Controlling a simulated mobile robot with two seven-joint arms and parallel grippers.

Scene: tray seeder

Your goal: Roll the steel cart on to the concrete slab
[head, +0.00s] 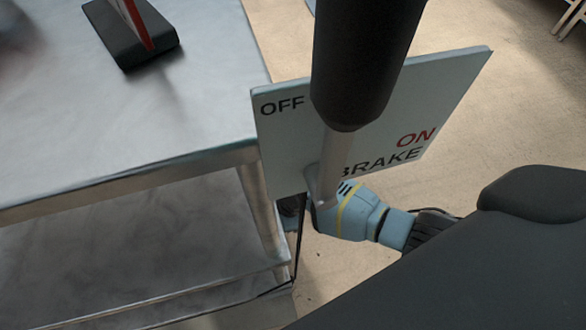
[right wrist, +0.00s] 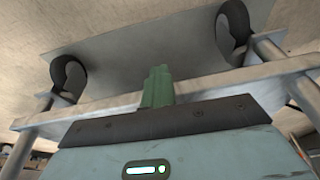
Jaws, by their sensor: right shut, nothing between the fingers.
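The steel cart (head: 130,125) fills the left of the head view, with a bare lower shelf (head: 120,255) under its top. A plate (head: 440,100) marked OFF, ON and BRAKE stands at its right corner. A lever with a thick black grip (head: 360,60) and thin steel rod (head: 335,160) crosses in front of the plate. My right gripper is low beside the cart's corner; its fingertips are hidden in the head view. In the right wrist view its green fingers (right wrist: 158,86) are shut and empty, in front of a pale metal frame (right wrist: 210,85). My left gripper is out of view.
A black block with a red-edged upright panel (head: 130,38) sits on the cart top. Tan floor (head: 450,190) is open to the right of the cart. Two dark curved parts (right wrist: 235,32) show beyond the frame. I cannot tell the concrete slab from the floor.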

